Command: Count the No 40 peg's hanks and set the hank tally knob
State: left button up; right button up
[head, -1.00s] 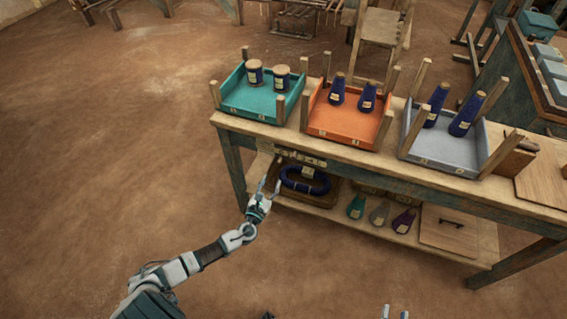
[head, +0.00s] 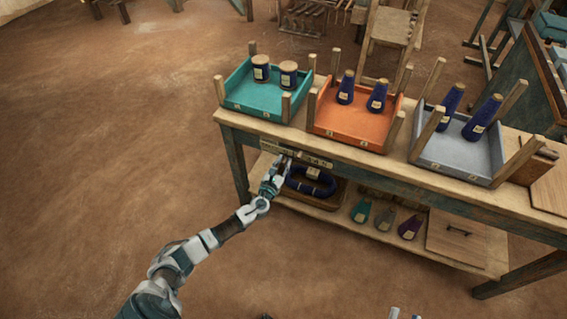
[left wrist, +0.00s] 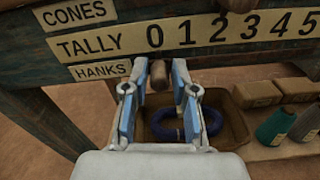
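The tally strip (left wrist: 105,41) on the table's front rail reads CONES, TALLY and HANKS, with numbers from 0 upward. A brown knob (left wrist: 160,74) sits below the 0, in line with the HANKS label (left wrist: 101,70). My left gripper (left wrist: 160,66) is open, with its fingers on either side of this knob; I cannot tell whether they touch it. In the head view the left gripper (head: 283,162) is at the rail. Another knob (left wrist: 239,4) sits above the numbers. My right gripper (head: 404,314) shows only two separated fingertips at the bottom edge. I cannot make out a No 40 peg.
A dark blue hank (head: 312,182) lies in a wooden tray (head: 335,203) on the lower shelf. Teal, grey and purple cones (head: 409,226) stand beside it. Teal (head: 250,104), orange (head: 345,128) and grey (head: 455,153) trays with blue yarn stand on top.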

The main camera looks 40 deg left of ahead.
aim_at(301, 162)
pick_arm(q)
jog(key=shift+a+f, duration=0.1)
jog(key=shift+a, duration=0.1)
grip_shut()
jog(key=shift+d, duration=0.35)
jog(key=d, duration=0.2)
jog(key=w+d+p, duration=0.1)
jog(key=d, duration=0.1)
jog(key=shift+d, duration=0.3)
jog(key=shift+w+d, duration=0.15)
jog(key=shift+d, duration=0.35)
jog(key=o, duration=0.6)
grip_release()
pick_arm(e)
jog(key=f+g, duration=0.2)
jog(key=f, duration=0.1)
jog(key=shift+w+d+g+h, duration=0.1)
jog(key=shift+w+g+h, duration=0.1)
jog(key=shift+g+h, duration=0.1)
pick_arm(q)
jog(key=v, duration=1.2)
pick_arm(e)
jog(key=shift+s+r, duration=0.1)
